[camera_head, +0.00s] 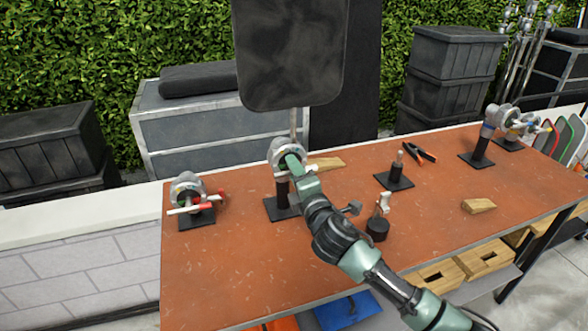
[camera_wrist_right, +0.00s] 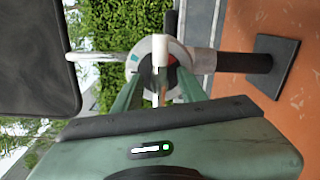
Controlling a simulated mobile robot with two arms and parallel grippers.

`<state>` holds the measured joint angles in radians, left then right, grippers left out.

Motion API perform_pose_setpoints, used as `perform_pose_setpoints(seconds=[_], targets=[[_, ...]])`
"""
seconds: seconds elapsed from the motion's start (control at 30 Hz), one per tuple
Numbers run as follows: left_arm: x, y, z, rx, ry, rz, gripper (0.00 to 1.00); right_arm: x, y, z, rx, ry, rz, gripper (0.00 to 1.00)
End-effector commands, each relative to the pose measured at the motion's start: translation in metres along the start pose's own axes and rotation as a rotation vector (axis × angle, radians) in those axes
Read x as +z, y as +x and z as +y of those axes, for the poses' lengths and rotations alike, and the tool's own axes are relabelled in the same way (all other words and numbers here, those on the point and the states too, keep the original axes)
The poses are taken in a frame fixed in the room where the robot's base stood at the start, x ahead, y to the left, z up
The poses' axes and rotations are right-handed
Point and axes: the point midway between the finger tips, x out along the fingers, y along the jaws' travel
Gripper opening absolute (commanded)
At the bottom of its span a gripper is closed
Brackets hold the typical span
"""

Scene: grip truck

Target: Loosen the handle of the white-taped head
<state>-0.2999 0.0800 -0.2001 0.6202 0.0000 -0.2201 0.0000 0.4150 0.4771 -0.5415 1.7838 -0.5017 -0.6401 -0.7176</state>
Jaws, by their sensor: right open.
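A round grey grip head (camera_head: 287,150) stands on a black post with a square base near the table's back edge. In the right wrist view the head (camera_wrist_right: 147,48) has a handle with a white end (camera_wrist_right: 160,50) and a small green mark. My right gripper (camera_head: 294,163) reaches this head and hides part of it. In the wrist view its two fingers (camera_wrist_right: 158,88) are apart, one on each side of the handle. I cannot tell whether they touch it. My left gripper is not in view.
A dark flag panel (camera_head: 292,55) rises on a rod from this head. Another head with red marks (camera_head: 187,187) stands left, and more heads (camera_head: 497,116) stand far right. Wooden wedges (camera_head: 478,206), pliers (camera_head: 420,153) and small stands (camera_head: 394,180) occupy the orange table (camera_head: 230,270).

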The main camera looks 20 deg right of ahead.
Motion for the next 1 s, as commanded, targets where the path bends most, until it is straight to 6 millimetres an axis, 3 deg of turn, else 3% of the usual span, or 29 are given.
perform_pose_setpoints(seconds=[0.33, 0.37, 0.5, 0.67, 0.9, 1.0], targets=[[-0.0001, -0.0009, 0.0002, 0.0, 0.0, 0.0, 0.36, -0.0004, 0.007, -0.0003, 0.0, 0.0, 0.001, 0.41], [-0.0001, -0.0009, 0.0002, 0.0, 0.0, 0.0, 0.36, -0.0003, 0.007, -0.0003, 0.0, 0.0, 0.001, 0.39], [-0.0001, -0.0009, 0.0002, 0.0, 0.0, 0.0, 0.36, -0.0003, 0.0069, -0.0004, 0.0, 0.0, 0.001, 0.0], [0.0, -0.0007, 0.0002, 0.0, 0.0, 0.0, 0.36, -0.0006, 0.0068, -0.0008, -0.001, 0.015, 0.001, 0.0], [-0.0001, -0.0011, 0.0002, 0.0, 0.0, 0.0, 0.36, -0.001, 0.0067, -0.0005, -0.002, 0.318, 0.001, 0.0], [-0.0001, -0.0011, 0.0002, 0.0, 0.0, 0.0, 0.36, -0.0004, 0.0068, -0.0005, -0.001, 0.355, 0.0, 0.0]])
